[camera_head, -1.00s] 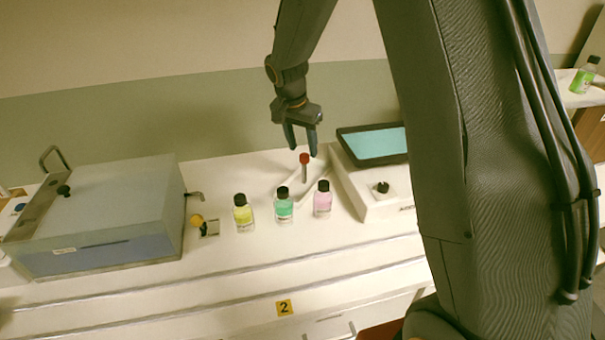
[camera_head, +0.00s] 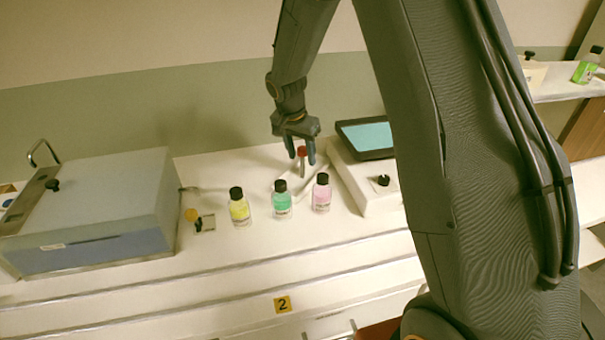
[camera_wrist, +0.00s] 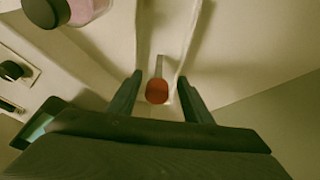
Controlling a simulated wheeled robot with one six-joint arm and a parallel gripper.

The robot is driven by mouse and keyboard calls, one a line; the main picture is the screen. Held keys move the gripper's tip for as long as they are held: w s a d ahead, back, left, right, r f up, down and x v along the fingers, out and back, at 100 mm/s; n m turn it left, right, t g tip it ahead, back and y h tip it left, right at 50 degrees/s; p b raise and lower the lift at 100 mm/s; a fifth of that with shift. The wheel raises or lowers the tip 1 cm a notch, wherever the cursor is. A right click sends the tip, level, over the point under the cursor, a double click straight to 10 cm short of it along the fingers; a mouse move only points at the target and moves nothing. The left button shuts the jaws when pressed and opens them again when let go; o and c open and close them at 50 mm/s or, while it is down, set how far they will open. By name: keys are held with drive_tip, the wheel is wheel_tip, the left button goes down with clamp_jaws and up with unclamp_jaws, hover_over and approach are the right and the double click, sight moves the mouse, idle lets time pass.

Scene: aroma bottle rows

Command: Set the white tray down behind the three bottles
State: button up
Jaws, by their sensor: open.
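The white tray (camera_head: 315,181) lies on the bench behind the green-liquid bottle (camera_head: 282,199) and the pink-liquid bottle (camera_head: 321,194). The yellow-liquid bottle (camera_head: 239,207) stands left of them in the same row. A red-topped upright handle (camera_head: 302,151) rises at the tray. My gripper (camera_head: 301,161) is open, with a finger on either side of the red top. In the wrist view, the red top (camera_wrist: 157,91) shows between the two apart fingers, and the tray's raised side (camera_wrist: 188,38) runs beyond it. The tray's near part is partly hidden by the bottles.
A device with a teal screen (camera_head: 368,137) stands close to the right of the tray. A large grey box (camera_head: 90,205) stands at the left, with a small yellow-knobbed item (camera_head: 192,215) beside it. Bench between box and tray is clear behind the bottles.

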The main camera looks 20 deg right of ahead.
sight(304, 163)
drive_tip(key=shift+p+x, duration=0.8)
drive_tip(key=shift+x, duration=1.45)
drive_tip(key=shift+s, duration=0.15)
clamp_jaws()
